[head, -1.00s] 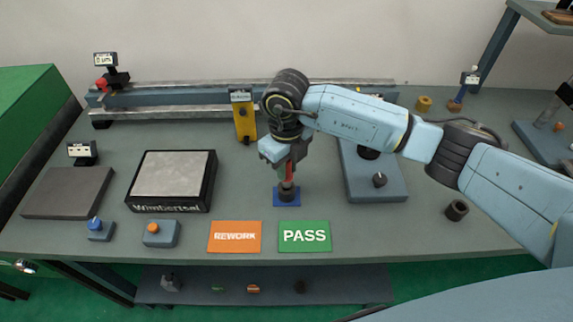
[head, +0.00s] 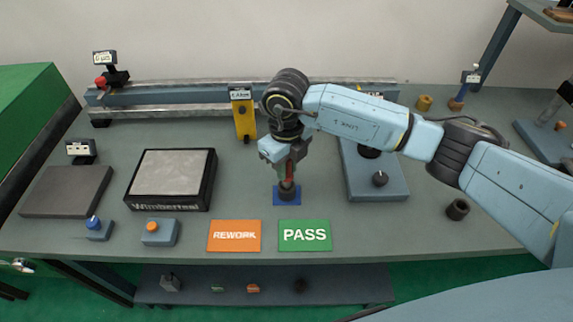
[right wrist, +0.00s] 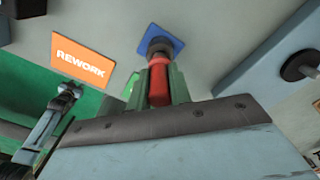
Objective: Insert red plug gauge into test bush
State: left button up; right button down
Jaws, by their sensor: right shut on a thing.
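The red plug gauge (right wrist: 158,84) is held between the fingers of my right gripper (head: 287,172). In the head view the red gauge (head: 288,183) stands about upright, its lower end at the top of the dark test bush (head: 287,195). The bush stands on a blue square base (head: 278,200) on the bench. In the right wrist view the dark bush (right wrist: 158,47) lies just beyond the gauge's end, on the blue base (right wrist: 174,32). How deep the gauge sits in the bush I cannot tell. My left gripper is not in view.
An orange REWORK card (head: 234,236) and a green PASS card (head: 305,236) lie in front of the bush. A blue-grey fixture with a black knob (head: 380,179) stands to the right. A yellow gauge stand (head: 244,122) is behind left. A loose dark bush (head: 457,209) lies far right.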

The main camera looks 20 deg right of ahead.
jog(key=shift+f+b, duration=0.35)
jog(key=shift+f, duration=0.05)
dwell(0.9)
jog(key=shift+r, duration=0.1)
dwell(1.0)
jog(key=shift+r+p, duration=1.8)
jog(key=shift+r, duration=0.85)
jog(key=n, duration=0.1)
jog(key=n+b, duration=0.1)
jog(key=shift+s+d+n, duration=0.1)
jog(key=shift+d+n, duration=0.3)
jog(key=s+d+n+b, duration=0.1)
jog(key=d+n+b, duration=0.1)
jog(key=n, duration=1.1)
jog(key=s+d+r+n+b, duration=0.1)
jog(key=s+d+n+b, duration=0.1)
jog(key=n, duration=1.2)
jog(key=shift+s+d+b, duration=0.3)
jog(key=shift+d+b, duration=0.45)
jog(key=shift+d, duration=0.35)
